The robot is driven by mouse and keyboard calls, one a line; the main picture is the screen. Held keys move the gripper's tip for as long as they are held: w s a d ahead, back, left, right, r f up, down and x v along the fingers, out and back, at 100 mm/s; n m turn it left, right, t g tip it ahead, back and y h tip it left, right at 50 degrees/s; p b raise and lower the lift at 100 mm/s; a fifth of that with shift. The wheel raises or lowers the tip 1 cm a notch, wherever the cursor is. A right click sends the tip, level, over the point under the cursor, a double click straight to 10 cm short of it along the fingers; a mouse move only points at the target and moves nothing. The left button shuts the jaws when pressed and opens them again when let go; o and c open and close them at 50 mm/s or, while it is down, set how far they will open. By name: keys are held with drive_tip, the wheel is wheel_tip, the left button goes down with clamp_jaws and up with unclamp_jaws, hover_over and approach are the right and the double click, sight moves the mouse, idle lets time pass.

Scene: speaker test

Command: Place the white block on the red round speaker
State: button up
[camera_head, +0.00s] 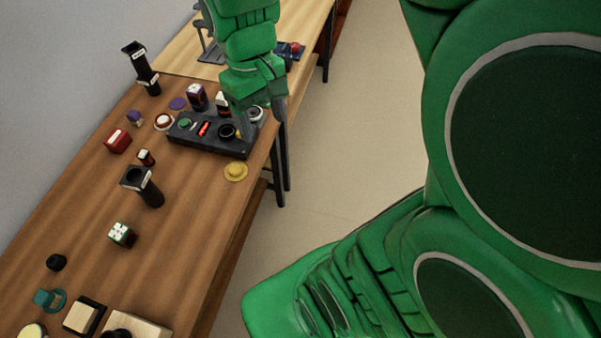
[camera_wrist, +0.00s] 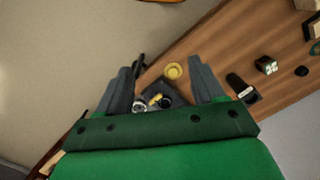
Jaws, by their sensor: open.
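My gripper (camera_head: 260,116) is open over the right end of a dark console. In the wrist view my gripper (camera_wrist: 160,70) has its fingers spread, with nothing between the tips. A round red and white piece (camera_head: 163,122) lies at the console's left end and may be the red round speaker; I cannot tell for sure. A pale cream-white block (camera_head: 82,315) sits at the near end of the table and may be the white block. A small white-topped piece (camera_head: 222,101) stands behind the console, partly beside my gripper.
The dark console (camera_head: 206,141) has a red display and knobs. A yellow disc (camera_head: 236,172) lies near the table's right edge. Black holders (camera_head: 142,187), a red box (camera_head: 117,140) and a puzzle cube (camera_head: 122,235) stand on the wooden table (camera_head: 190,225). Its middle right is clear.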

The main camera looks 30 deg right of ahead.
drive_tip(key=s+f+m, duration=0.1)
drive_tip(key=s+m, duration=0.1)
drive_tip(key=s, duration=1.1)
drive_tip(key=shift+s+d+m, duration=0.25)
drive_tip(key=shift+m, duration=0.05)
